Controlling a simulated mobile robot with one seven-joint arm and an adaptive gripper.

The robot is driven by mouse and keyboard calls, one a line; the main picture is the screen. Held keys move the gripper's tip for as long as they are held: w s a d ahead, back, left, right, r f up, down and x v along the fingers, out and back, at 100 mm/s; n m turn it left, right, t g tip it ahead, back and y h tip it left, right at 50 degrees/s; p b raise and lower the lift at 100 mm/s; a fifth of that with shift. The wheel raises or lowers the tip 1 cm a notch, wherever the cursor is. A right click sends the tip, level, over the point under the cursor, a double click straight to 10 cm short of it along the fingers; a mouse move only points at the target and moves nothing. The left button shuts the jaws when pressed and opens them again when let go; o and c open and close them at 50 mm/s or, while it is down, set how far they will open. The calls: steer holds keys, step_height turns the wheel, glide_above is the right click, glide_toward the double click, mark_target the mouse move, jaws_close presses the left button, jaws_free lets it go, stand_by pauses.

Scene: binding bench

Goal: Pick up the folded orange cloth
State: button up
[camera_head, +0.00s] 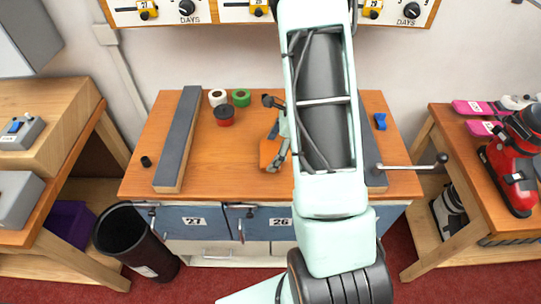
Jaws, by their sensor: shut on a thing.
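The folded orange cloth (268,152) shows as a small orange patch near the middle of the wooden bench (235,170). My gripper (276,160) is at its right side, shut on the cloth. My arm comes in from the front and hides the bench to the right of the cloth. I cannot tell whether the cloth touches the bench top or is held a little above it.
A long grey-topped bar (180,135) lies on the left of the bench. A blue item (380,121) lies at right. A metal handle (415,167) crosses the right edge.

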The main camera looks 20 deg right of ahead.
mark_target(266, 153)
steer(key=shift+r, duration=0.5)
step_height(266, 153, up, 2)
steer(key=shift+r, duration=0.25)
steer(key=s+r, duration=0.2)
steer(key=r, duration=0.1)
steer(key=s+a+r, duration=0.1)
steer(key=s+r, duration=0.1)
steer(key=shift+s, duration=0.1)
steer(key=s+a+r, duration=0.2)
steer(key=s+r, duration=0.2)
steer(key=s, duration=0.5)
steer(key=shift+s+r, duration=0.25)
